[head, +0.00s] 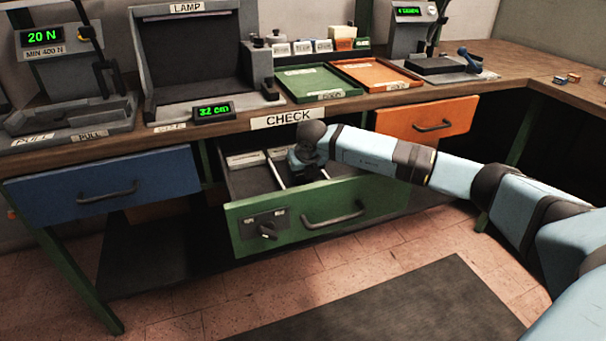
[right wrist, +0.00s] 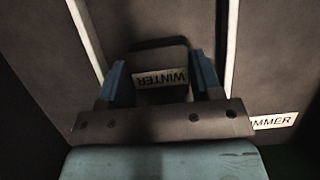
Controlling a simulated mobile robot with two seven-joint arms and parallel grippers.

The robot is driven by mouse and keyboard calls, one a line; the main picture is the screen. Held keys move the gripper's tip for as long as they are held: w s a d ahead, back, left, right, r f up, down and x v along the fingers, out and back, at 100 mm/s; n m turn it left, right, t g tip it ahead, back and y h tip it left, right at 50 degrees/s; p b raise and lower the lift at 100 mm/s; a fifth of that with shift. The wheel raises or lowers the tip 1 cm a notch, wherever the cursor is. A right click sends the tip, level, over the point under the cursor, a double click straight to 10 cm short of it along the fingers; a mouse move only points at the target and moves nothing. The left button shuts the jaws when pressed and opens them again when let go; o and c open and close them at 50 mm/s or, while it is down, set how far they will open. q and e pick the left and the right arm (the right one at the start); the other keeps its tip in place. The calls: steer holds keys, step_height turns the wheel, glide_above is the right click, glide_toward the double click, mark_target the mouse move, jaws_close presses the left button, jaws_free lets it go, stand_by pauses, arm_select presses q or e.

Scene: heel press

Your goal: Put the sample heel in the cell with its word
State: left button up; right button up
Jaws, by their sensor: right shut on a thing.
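My right gripper (right wrist: 158,82) is down in the open green drawer (head: 285,222), and its two blue fingers are shut on the dark sample heel (right wrist: 158,52). A white label reading WINTER, upside down in the right wrist view, shows between the fingers, seemingly on the heel. The heel is over or in a dark cell (right wrist: 208,25) between two white dividers. I cannot tell whether it touches the floor. A label ending in MMER (right wrist: 274,121) shows upright in the cell to the right. In the head view my wrist hides the heel. My left gripper is not in view.
The bench edge with a CHECK sign (head: 288,118) overhangs the drawer's back. Green (head: 318,84) and orange (head: 372,72) trays stand on the bench. The blue drawer (head: 105,187) and orange drawer (head: 428,119) flank the open one. The floor in front is clear.

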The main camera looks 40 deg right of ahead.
steer(key=shift+f, duration=0.1)
steer(key=o, duration=1)
steer(key=shift+c, duration=0.2)
steer(key=shift+r, duration=0.3)
arm_select(q)
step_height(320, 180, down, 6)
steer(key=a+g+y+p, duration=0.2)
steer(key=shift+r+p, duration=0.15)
steer(key=shift+p, duration=0.25)
arm_select(e)
steer(key=v, duration=1.1)
steer(key=shift+s+r, duration=0.25)
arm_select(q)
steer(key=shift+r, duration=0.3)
arm_select(e)
steer(key=shift+a, duration=0.1)
